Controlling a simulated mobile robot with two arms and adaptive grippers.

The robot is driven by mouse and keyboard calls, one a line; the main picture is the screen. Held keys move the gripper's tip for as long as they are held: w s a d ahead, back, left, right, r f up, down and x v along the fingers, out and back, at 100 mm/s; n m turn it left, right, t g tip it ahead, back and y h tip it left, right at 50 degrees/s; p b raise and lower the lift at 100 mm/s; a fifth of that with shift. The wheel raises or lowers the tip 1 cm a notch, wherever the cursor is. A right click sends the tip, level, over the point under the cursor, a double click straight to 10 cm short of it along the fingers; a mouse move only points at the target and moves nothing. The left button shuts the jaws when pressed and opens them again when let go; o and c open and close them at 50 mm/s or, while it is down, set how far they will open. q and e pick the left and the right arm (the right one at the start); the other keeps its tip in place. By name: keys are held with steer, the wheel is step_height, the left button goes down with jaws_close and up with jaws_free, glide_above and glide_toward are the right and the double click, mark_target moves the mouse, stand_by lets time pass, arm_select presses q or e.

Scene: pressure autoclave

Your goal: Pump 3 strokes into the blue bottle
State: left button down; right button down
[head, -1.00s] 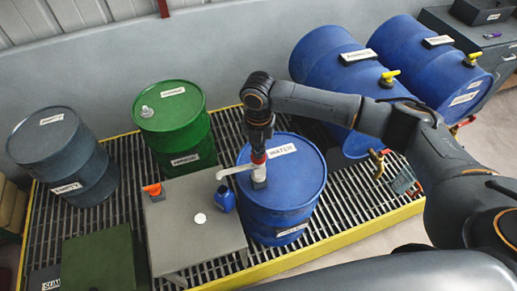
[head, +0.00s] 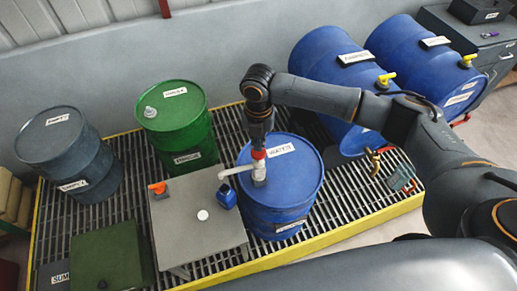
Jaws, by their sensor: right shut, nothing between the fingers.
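A blue drum (head: 292,199) labelled WATER stands upright on the grating. A hand pump with a red collar (head: 258,154), a white body and a white spout (head: 236,171) rises from its top. The spout points left, over the small blue bottle (head: 227,196) on the grey table. The bottle stands upright, its mouth close to the spout tip; I cannot tell whether they touch. My right gripper (head: 258,146) points down at the pump's top, shut and empty. Contact with the pump is too small to tell. My left gripper is out of view.
A white cap (head: 203,215) and an orange item (head: 157,188) lie on the grey table (head: 195,242). A green drum (head: 178,127) and a dark drum (head: 72,152) stand left. Two blue drums (head: 325,62) (head: 408,50) with yellow taps lie at back right. The grating has a yellow edge.

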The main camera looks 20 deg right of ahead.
mark_target(259, 153)
steer(key=shift+f, duration=0.1)
stand_by(0.4)
steer(key=shift+s+f+b, duration=0.1)
steer(key=shift+f+b, duration=0.95)
steer(key=shift+f, duration=1.3)
steer(key=shift+r, duration=0.1)
step_height(259, 153, up, 3)
steer(key=p, duration=0.3)
steer(key=shift+r, duration=0.8)
steer(key=shift+r, duration=0.1)
